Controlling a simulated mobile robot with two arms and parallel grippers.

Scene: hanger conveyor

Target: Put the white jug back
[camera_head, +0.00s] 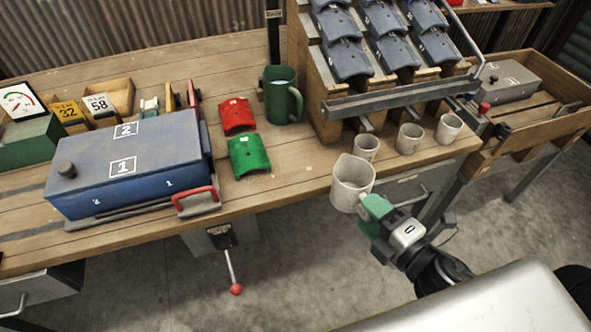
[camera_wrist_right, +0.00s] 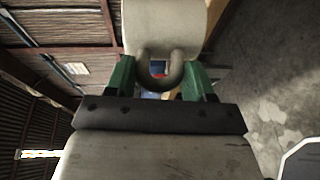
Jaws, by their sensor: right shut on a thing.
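The white jug (camera_head: 351,184) is held off the front edge of the wooden workbench, roughly upright in the head view. My right gripper (camera_head: 369,207) is shut on the jug's handle. In the right wrist view the green fingers of my right gripper (camera_wrist_right: 158,80) are on either side of the handle, and the pale body of the jug (camera_wrist_right: 163,27) fills the top. A green jug (camera_head: 281,95) stands on the bench behind. My left gripper is not in view.
Three small white cups (camera_head: 410,138) stand along the bench's front right, close behind the held jug. A blue box (camera_head: 130,163) with a red handle, a red curved piece (camera_head: 237,115) and a green one (camera_head: 248,155) lie left. A rack (camera_head: 400,100) of grey pieces stands behind the cups.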

